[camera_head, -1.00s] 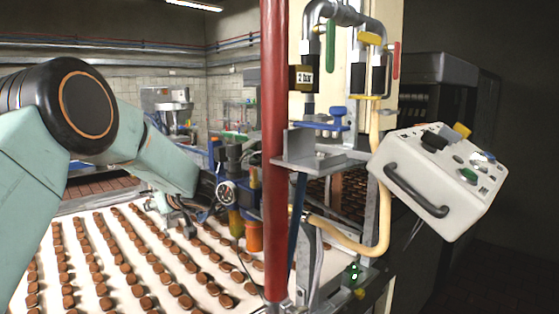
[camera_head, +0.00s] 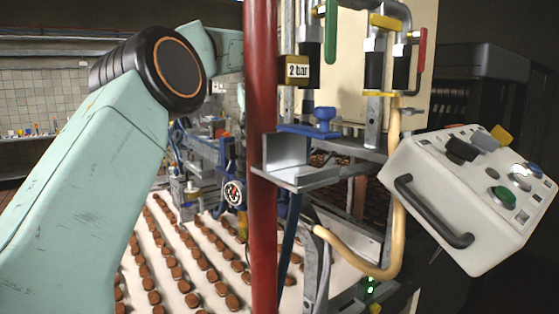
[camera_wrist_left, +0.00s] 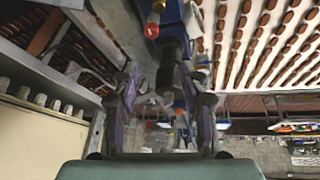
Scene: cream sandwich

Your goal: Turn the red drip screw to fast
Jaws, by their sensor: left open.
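In the left wrist view, a small red knob (camera_wrist_left: 152,27), which looks like the red drip screw, sits at top centre beside a blue part. My left gripper (camera_wrist_left: 168,92) is open, with its two purple-sided fingers spread left and right. The red knob lies beyond the fingertips, apart from them. A dark cylinder (camera_wrist_left: 169,65) shows between the fingers; I cannot tell how close it is. I cannot pick out the red knob there. My right gripper is not in view.
The blue dosing unit has a round gauge (camera_head: 233,192) left of the post. Chocolate-covered pieces lie in rows on the white belt (camera_head: 168,285). A metal bracket (camera_head: 300,178), a cream hose (camera_head: 395,180) and a control box (camera_head: 465,210) stand to the right.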

